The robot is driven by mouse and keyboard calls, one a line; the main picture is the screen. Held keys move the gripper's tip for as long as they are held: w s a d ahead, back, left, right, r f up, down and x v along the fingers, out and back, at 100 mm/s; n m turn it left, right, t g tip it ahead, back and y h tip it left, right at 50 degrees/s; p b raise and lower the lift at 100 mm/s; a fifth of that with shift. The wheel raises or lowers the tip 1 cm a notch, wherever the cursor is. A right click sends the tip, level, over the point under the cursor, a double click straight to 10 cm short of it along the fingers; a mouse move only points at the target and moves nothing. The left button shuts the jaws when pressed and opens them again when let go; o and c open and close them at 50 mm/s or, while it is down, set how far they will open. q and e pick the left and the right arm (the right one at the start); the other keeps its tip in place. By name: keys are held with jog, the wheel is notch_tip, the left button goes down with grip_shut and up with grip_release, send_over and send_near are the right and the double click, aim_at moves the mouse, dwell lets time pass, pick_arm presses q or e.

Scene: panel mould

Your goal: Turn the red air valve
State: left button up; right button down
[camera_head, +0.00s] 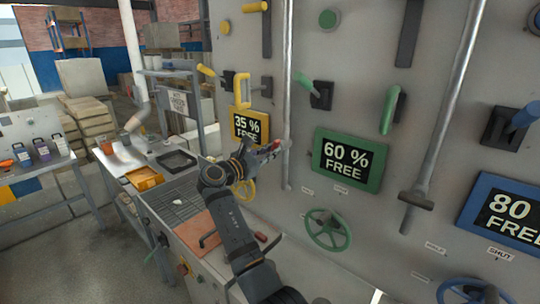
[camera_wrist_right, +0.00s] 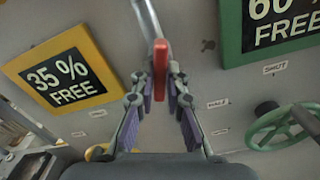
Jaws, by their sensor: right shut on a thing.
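The red air valve (camera_wrist_right: 160,72) is a narrow red handle at the lower end of a silver pipe in the right wrist view. My right gripper (camera_wrist_right: 161,100) has its fingers on both sides of this handle and is shut on it. In the head view a small red part of the valve (camera_head: 275,145) shows at the tip of my right gripper (camera_head: 262,157), close to the panel. The fingers and wrist hide most of the valve there. My left gripper is not in view.
The grey panel holds a yellow 35 % sign (camera_head: 250,126), a green 60 % sign (camera_head: 349,160) and a blue 80 sign (camera_head: 508,212). A green handwheel (camera_head: 328,230) sits low on the panel. A bench with an orange tray (camera_head: 145,178) stands to the left.

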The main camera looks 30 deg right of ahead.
jog(key=shift+f+m+b, duration=0.1)
jog(key=shift+m+b, duration=6.55)
jog(key=shift+m, duration=0.25)
jog(key=c, duration=1.4)
grip_release()
jog(key=shift+o, duration=0.2)
jog(key=v, duration=0.7)
jog(key=shift+a, duration=0.25)
